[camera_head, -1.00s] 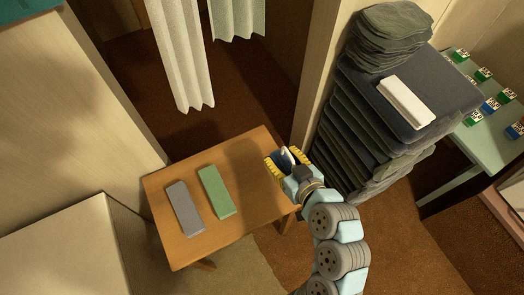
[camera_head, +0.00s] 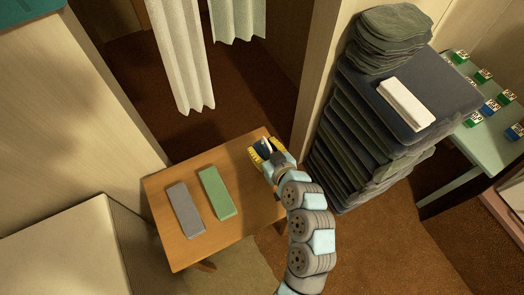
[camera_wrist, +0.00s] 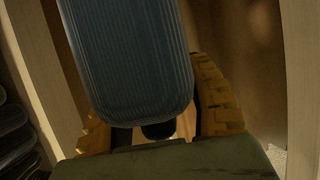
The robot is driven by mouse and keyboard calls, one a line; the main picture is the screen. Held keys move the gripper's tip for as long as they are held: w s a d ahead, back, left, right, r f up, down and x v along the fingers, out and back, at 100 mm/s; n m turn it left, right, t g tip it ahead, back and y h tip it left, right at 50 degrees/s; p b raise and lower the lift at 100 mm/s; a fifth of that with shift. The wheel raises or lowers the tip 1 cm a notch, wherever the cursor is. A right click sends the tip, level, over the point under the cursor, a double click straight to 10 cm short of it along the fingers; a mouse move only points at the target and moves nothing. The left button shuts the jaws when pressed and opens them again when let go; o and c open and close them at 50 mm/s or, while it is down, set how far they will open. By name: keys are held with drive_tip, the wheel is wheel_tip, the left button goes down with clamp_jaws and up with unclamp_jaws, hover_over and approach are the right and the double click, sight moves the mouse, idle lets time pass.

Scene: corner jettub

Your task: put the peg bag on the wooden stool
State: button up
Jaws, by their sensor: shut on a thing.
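The wooden stool (camera_head: 237,166) has an orange-brown rectangular top. My gripper (camera_head: 264,151), with yellow fingers, is over its far right part. It is shut on a dark blue-grey thing, which I take to be the peg bag (camera_wrist: 128,55). In the wrist view the bag is ribbed with rounded corners and sticks out beyond the fingers. In the head view only a small dark and pale bit of it shows between the fingers. I cannot tell whether the bag touches the stool top.
A grey block (camera_head: 185,210) and a green block (camera_head: 217,192) lie on the stool's left half. A tall stack of dark folded cloths (camera_head: 365,130) with a white block (camera_head: 406,103) stands right. A pale green table (camera_head: 493,145) holds several small boxes. Pale curtains (camera_head: 180,55) hang behind.

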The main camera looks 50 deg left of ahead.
sight(262, 152)
drive_tip(key=shift+a+f, duration=0.2)
drive_tip(key=shift+f, duration=1.6)
drive_tip(key=shift+f+b, duration=0.2)
drive_tip(key=shift+b, duration=0.15)
drive_tip(key=o, duration=1.2)
drive_tip(key=shift+r, duration=0.15)
drive_tip(key=shift+r+p, duration=0.15)
drive_tip(key=shift+p, duration=0.25)
drive_tip(key=shift+d+r, duration=0.1)
drive_tip(key=shift+d, duration=0.55)
drive_tip(key=shift+b+v, duration=0.5)
drive_tip(key=shift+v, duration=4.85)
